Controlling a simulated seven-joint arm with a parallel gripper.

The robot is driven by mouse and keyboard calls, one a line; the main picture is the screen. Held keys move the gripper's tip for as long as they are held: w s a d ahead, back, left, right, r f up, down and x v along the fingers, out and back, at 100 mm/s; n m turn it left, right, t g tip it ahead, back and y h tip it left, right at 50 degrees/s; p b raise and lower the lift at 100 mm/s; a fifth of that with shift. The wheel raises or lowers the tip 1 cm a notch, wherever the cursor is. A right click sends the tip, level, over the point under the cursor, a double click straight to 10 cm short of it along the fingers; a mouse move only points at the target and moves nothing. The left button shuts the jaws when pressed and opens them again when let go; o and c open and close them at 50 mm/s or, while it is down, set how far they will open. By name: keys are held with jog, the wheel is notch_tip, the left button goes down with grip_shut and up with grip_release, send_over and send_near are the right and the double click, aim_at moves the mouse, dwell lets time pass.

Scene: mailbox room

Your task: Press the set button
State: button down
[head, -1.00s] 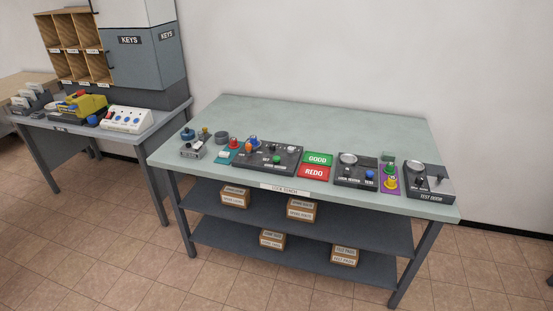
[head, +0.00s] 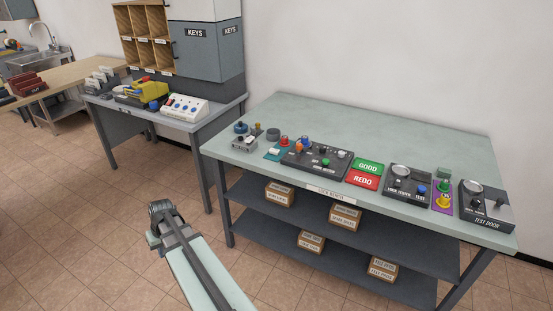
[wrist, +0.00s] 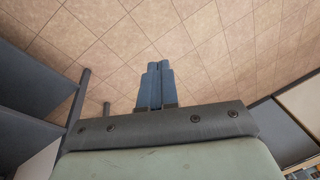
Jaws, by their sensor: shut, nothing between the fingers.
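No button has a readable "set" label, so I cannot tell which one it is. A black panel (head: 317,159) on the bench's left half carries a green button (head: 325,163) and small knobs. A smaller black panel (head: 407,184) further right carries a blue button (head: 421,188).
The pale green bench (head: 390,128) has a clear back half and shelves with small boxes below. Green GOOD (head: 367,167) and red REDO (head: 363,182) plates lie between the panels. A grey key cabinet (head: 207,52) stands on the left desk. Tiled floor (head: 110,230) is open in front.

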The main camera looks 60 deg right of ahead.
jog(key=s+d+r+m+t, duration=0.1)
jog(key=d+r, duration=0.2)
jog(key=d, duration=0.6)
jog(key=s+d+r+m+t, duration=0.1)
jog(key=d+r+m, duration=0.15)
jog(key=d, duration=0.65)
notch_tip(320, 180, up, 23)
jog(key=m+t+h, duration=0.4)
jog(key=m+h, duration=0.1)
jog(key=m, duration=0.1)
send_over(328, 161)
jog(key=shift+s+a+f, duration=0.1)
jog(key=shift+f, duration=0.1)
jog(key=shift+f, duration=4.4)
jog(key=shift+f, duration=0.25)
jog(key=shift+f, duration=0.2)
